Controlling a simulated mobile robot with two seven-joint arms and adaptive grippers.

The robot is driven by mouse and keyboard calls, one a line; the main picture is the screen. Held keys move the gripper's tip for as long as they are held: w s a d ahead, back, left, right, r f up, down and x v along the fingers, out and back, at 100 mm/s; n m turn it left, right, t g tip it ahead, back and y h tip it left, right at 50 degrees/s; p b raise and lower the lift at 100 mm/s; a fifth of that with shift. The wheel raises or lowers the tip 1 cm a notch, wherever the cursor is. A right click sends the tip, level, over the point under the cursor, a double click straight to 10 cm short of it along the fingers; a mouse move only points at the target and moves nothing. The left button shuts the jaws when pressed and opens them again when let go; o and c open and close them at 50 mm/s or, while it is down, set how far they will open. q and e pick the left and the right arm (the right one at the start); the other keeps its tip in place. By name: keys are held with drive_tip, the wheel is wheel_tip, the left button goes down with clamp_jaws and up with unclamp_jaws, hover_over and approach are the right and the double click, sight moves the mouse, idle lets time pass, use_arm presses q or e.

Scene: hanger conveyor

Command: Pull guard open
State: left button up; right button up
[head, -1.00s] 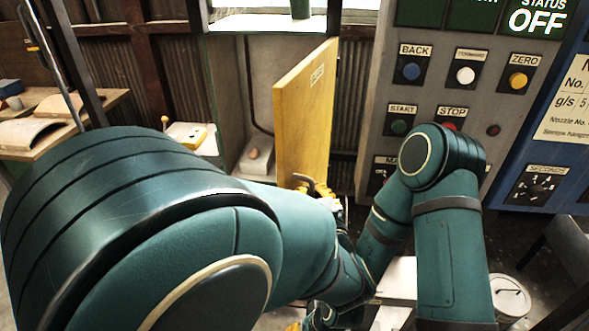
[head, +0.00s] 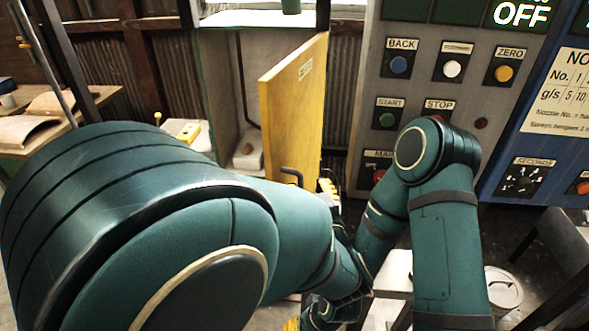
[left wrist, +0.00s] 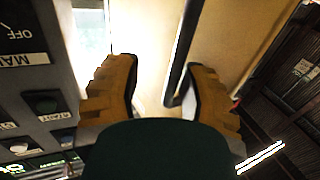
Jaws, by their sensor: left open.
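The guard is a yellow panel (head: 292,110) that stands swung out from a box-like opening, so the inside shows. A dark bent handle (head: 291,175) sits low on it. My left gripper (head: 327,187) is just right of the panel's lower edge, partly hidden by my arm. In the left wrist view its two yellow fingers (left wrist: 160,92) are spread apart, and the dark handle bar (left wrist: 180,55) runs close to the right finger, beside the pale panel. I cannot tell whether they touch. A yellow bit at the bottom edge seems to be my right gripper (head: 292,325), mostly hidden.
A grey control panel (head: 430,110) with buttons stands right of the guard, and a blue cabinet (head: 505,185) beyond it. A workbench (head: 60,130) is at the left. A lidded white bucket (head: 503,288) stands at the lower right.

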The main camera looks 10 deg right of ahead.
use_arm(q)
drive_tip(key=shift+w, duration=0.1)
wheel_tip(320, 180, up, 10)
idle(0.7)
